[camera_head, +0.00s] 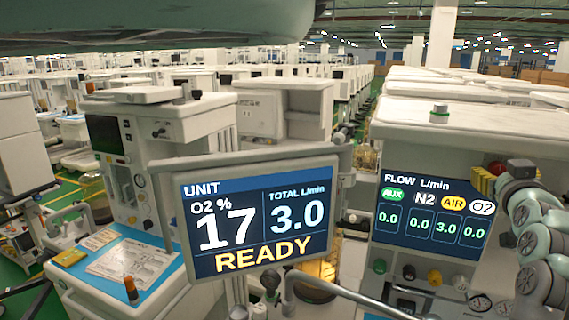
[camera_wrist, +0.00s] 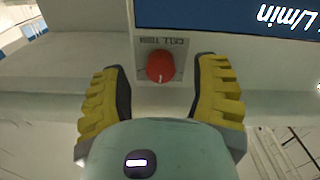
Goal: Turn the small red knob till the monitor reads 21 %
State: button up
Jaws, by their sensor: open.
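The monitor (camera_head: 262,215) in the head view reads UNIT, O2 17 %, TOTAL 3.0 L/min and READY. The small red knob (camera_wrist: 160,67) is in the wrist view, on a pale panel under an upside-down label that seems to read CELL TRIM. It carries a short light mark on its lower edge. My gripper (camera_wrist: 163,72) is open, with one yellow ribbed finger on each side of the knob. I see gaps between both fingers and the knob. I cannot tell how deep the fingertips reach around it.
A flow screen (camera_head: 433,215) shows AUX 0.0, N2 0.0, AIR 3.0 and O2 0.0. Several knobs and gauges sit below it. A blue-topped cart (camera_head: 165,275) with papers stands at left. Rows of carts fill the back.

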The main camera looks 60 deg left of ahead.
jog(key=shift+w+a, duration=0.45)
jog(key=shift+o, duration=0.2)
grip_shut()
